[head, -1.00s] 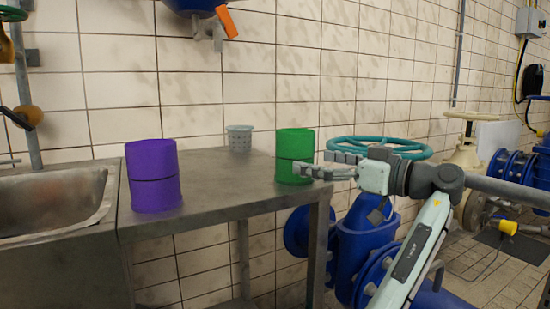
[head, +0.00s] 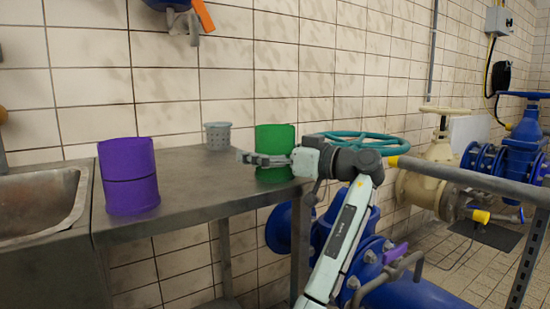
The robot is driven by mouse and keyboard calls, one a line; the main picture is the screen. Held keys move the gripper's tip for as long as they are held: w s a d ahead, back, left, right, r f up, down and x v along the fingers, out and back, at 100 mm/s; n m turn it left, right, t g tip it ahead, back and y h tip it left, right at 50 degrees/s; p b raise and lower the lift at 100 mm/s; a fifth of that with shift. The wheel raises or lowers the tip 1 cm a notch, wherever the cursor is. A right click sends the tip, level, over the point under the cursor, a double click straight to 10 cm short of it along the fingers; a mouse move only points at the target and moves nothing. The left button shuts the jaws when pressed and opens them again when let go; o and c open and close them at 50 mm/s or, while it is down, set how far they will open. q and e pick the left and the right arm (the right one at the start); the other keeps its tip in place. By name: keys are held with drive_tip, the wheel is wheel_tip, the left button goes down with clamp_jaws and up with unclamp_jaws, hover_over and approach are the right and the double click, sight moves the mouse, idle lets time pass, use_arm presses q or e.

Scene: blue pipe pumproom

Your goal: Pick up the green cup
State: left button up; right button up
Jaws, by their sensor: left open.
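The green cup (head: 275,137) stands upright near the right back part of the metal table, a plain cylinder with a seam round its middle. My left gripper (head: 246,158) is open, its fingers pointing left across the front of the cup's lower half. The fingertips reach a little past the cup's left edge. The fingers hide part of the cup. I cannot tell whether they touch it or whether the cup is between them. My right gripper is not in view.
A purple cup (head: 129,177) stands on the metal table (head: 195,185) at the left, beside a sink (head: 40,205). A grey perforated cup (head: 218,136) stands at the back. A teal handwheel (head: 375,143) and blue pipes (head: 425,293) crowd the right. The table's middle is clear.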

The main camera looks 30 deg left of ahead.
use_arm(q)
drive_tip(key=c, duration=1.6)
drive_tip(key=shift+c, duration=0.5)
drive_tip(key=shift+r, duration=0.15)
